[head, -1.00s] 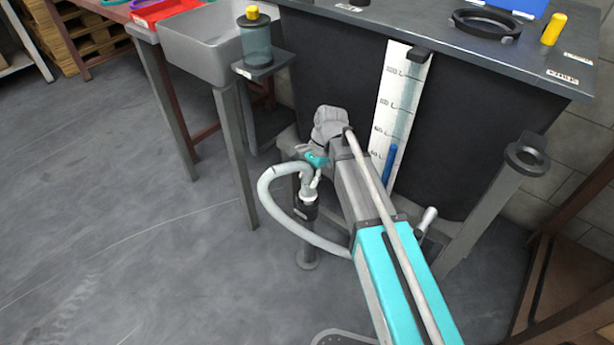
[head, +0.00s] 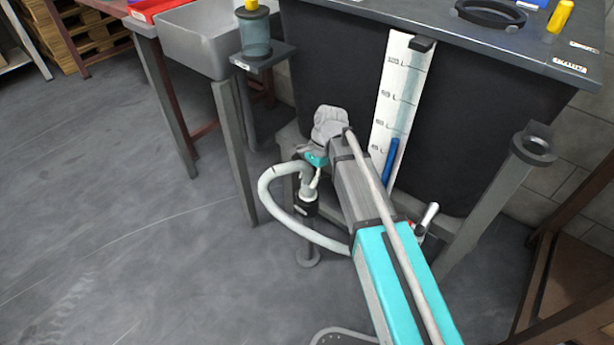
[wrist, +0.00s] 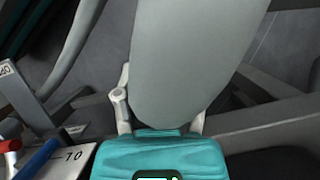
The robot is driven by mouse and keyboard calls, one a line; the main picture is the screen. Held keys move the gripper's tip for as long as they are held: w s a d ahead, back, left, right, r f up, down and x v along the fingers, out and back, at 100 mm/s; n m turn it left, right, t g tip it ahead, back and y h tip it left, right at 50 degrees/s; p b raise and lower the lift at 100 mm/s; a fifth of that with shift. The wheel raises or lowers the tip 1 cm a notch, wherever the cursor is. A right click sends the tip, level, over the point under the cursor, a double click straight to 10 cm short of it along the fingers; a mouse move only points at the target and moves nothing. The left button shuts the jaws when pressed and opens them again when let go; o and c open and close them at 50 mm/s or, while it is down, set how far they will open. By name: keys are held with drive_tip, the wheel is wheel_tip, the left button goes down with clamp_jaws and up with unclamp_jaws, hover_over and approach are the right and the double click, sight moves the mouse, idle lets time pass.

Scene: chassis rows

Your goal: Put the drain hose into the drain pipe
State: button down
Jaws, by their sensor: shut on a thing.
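The drain hose (head: 267,188) is a pale grey tube that loops left from beside my arm and curves up to my gripper (head: 312,180). My gripper is shut on the hose near its end. In the wrist view the hose (wrist: 190,55) fills the middle between the two fingers of my gripper (wrist: 160,112). The drain pipe (head: 306,209) is a dark upright pipe on a round foot, directly below my gripper. The hose end is at the pipe's mouth; I cannot tell whether it is inside. The wrist view hides the pipe mouth behind the hose.
A dark tank (head: 330,65) with a white level scale (head: 398,85) stands behind my gripper. A grey sink (head: 190,42) and its legs are to the left. A post with a ring (head: 535,148) stands to the right. The floor at left is clear.

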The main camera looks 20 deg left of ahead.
drive_tip(key=shift+f+b, duration=0.35)
drive_tip(key=shift+f, duration=0.1)
drive_tip(key=shift+c, duration=0.4)
unclamp_jaws()
drive_tip(key=shift+s+r, duration=0.1)
drive_tip(key=shift+r, duration=0.05)
